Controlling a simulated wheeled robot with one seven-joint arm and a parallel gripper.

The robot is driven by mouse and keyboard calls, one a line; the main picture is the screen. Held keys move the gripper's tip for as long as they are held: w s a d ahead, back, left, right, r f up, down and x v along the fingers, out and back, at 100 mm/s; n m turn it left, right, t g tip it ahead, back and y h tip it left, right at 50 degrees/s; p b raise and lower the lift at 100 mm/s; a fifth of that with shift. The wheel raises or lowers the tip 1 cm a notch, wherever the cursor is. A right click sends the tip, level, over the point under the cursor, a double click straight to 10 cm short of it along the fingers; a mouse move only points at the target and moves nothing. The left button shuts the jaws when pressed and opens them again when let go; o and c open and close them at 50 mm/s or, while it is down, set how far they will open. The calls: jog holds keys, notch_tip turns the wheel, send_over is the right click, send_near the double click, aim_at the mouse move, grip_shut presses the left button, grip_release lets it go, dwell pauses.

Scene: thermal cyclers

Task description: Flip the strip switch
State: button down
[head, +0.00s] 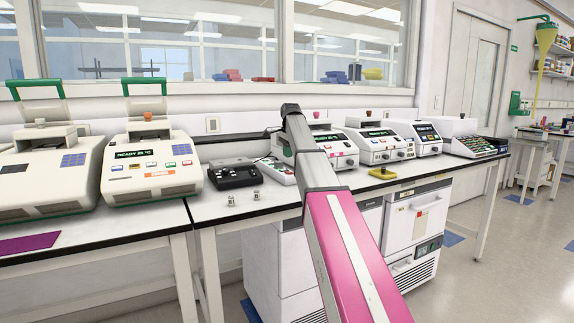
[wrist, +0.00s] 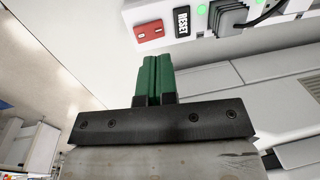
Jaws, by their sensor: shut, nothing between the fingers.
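The strip switch (wrist: 149,32) is a red rocker at the left end of a white power strip (wrist: 204,28), at the top of the wrist view. In the head view my arm hides the gripper.
In the head view, thermal cyclers (head: 150,165) line the benches. A black device (head: 233,174) and two small clear items (head: 231,200) stand left of my arm.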

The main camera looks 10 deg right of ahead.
notch_tip(320, 180, up, 8)
jog(key=shift+w, duration=0.45)
jog(key=shift+f, duration=0.1)
